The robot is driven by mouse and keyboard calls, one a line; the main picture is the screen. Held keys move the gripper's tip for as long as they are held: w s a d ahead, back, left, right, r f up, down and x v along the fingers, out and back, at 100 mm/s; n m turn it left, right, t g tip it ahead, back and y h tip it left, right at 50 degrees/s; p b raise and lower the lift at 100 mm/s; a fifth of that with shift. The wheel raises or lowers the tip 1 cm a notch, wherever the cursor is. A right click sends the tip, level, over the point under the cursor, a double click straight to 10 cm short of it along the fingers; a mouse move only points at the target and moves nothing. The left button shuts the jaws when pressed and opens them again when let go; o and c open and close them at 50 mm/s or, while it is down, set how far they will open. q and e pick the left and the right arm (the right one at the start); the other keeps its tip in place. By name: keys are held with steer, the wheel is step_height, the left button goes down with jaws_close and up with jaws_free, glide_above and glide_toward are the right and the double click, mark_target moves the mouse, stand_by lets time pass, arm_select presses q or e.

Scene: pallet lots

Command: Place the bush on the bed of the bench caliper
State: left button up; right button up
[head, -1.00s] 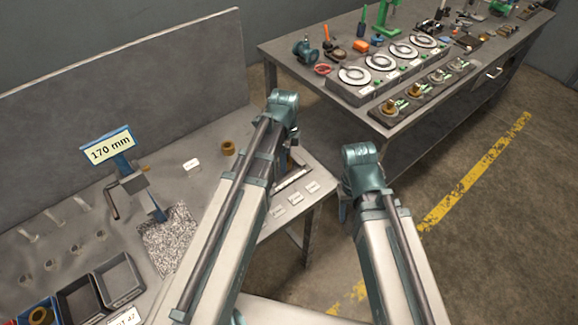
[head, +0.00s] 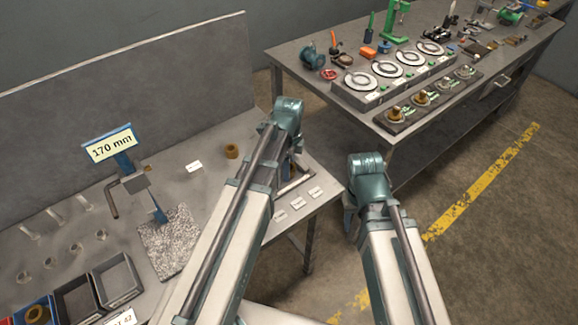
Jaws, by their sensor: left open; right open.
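A brown ring-shaped bush (head: 232,151) stands on the left bench, right of a small white label. The bench caliper (head: 136,184) stands to its left, with a blue display reading 170 mm (head: 110,146) and a blue foot by a speckled grey plate (head: 170,243). I cannot tell which part is its bed. Another brown ring (head: 38,313) lies in a blue bin. My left gripper (head: 293,165) is open over the bench's right end, right of the bush, mostly hidden by its wrist. My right gripper (head: 349,215) is open over the gap right of the bench, largely hidden too.
Black bins (head: 116,283) and several small clear pieces (head: 55,215) lie at the left. White labels (head: 297,203) lie near the bench's right edge. A second bench (head: 410,125) with dials and tools stands at back right. Bare benchtop lies around the bush.

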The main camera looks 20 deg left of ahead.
arm_select(q)
step_height(320, 180, up, 12)
steer(key=p, duration=1.2)
steer(key=s+d+n+y, duration=0.1)
steer(key=s+d+n, duration=0.9)
steer(key=s+n, duration=0.4)
steer(key=shift+s+d+r, duration=0.15)
steer(key=shift+d, duration=0.1)
